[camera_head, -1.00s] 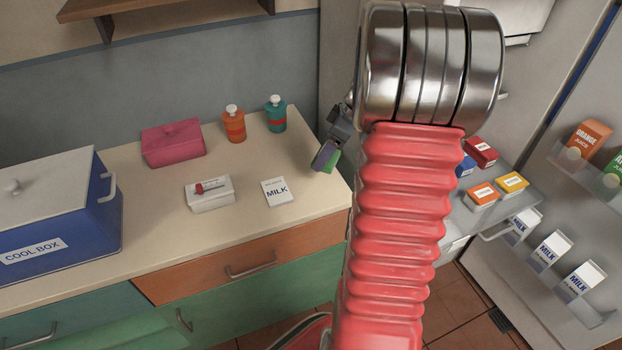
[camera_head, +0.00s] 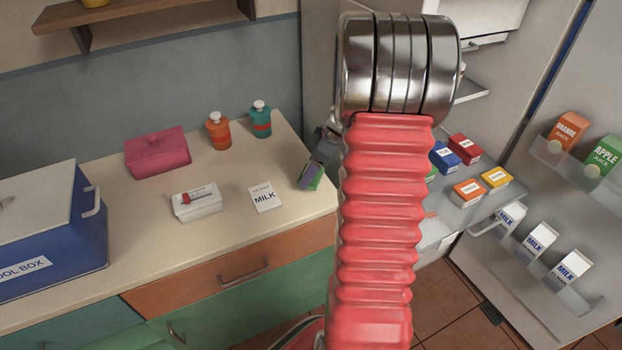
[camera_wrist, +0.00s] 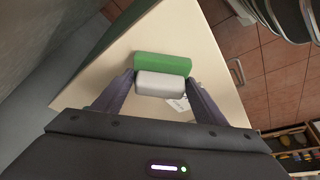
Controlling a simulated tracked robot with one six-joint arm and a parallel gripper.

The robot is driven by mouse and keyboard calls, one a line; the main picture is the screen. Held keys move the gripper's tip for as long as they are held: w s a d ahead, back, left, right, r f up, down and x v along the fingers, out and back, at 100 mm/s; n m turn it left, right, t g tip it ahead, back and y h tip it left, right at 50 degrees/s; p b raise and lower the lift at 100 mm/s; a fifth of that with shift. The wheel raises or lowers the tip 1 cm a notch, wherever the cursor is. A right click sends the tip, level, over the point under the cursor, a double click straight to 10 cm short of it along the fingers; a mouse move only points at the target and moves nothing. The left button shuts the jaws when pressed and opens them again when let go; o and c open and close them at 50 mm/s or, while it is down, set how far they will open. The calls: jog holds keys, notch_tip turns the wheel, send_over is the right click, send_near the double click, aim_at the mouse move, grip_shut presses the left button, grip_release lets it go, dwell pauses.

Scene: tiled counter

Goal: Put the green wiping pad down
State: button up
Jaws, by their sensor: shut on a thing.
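The green wiping pad (camera_wrist: 163,64) has a green layer and a pale grey layer, and it is between the fingertips of my gripper (camera_wrist: 162,83) in the wrist view. My gripper is shut on the pale part. In the head view my gripper (camera_head: 312,172) is over the right end of the counter (camera_head: 225,225), with a bit of the green pad (camera_head: 316,182) showing beneath it. My arm hides part of this area. I cannot tell whether the pad touches the counter top.
A milk carton (camera_head: 265,197) lies left of my gripper. A white box (camera_head: 197,203), pink container (camera_head: 157,152), orange bottle (camera_head: 218,131), teal bottle (camera_head: 261,119) and blue cool box (camera_head: 60,235) stand farther left. The open fridge (camera_head: 470,205) is right.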

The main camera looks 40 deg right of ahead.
jog(key=shift+f, duration=1.85)
jog(key=o, duration=1.1)
jog(key=v, duration=1.2)
